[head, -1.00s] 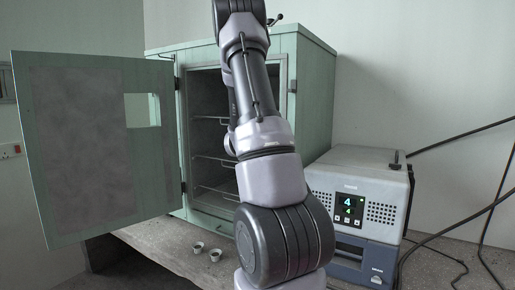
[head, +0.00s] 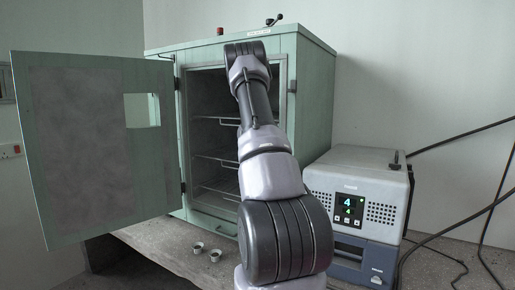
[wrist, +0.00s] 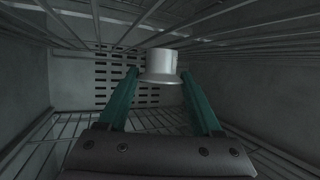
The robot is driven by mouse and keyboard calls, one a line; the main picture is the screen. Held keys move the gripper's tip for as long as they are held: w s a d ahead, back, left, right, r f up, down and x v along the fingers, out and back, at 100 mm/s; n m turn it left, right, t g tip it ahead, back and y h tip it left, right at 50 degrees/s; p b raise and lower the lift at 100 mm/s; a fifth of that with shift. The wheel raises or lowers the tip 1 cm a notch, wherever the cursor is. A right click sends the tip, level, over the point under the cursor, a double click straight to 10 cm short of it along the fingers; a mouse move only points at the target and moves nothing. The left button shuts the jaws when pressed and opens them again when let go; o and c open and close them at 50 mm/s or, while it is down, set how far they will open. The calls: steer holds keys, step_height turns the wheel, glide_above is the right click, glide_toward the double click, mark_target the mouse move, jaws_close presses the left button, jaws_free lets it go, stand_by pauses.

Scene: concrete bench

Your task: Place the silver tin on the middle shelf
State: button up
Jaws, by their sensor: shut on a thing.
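The silver tin (wrist: 161,64) is between the two teal fingers of my gripper (wrist: 160,75) in the wrist view, and the gripper is shut on it. Its wider rim is at the bottom in that picture. The tin is inside the cabinet, with one wire rack (wrist: 235,22) across the top of the picture and another (wrist: 60,130) across the bottom. I cannot tell whether it touches a rack. In the head view the middle shelf (head: 212,156) shows partly, left of my arm. My arm hides the gripper and tin there.
The green cabinet (head: 318,100) stands open, its door (head: 80,150) swung left. Two small cups (head: 198,248) (head: 215,256) stand on the bench in front. A grey device (head: 350,180) with a display is at the right, with black cables beyond it.

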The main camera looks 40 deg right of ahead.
steer(key=shift+s+a+f, duration=0.1)
steer(key=shift+f, duration=0.15)
steer(key=shift+f, duration=0.2)
steer(key=o, duration=1.5)
steer(key=shift+r, duration=0.1)
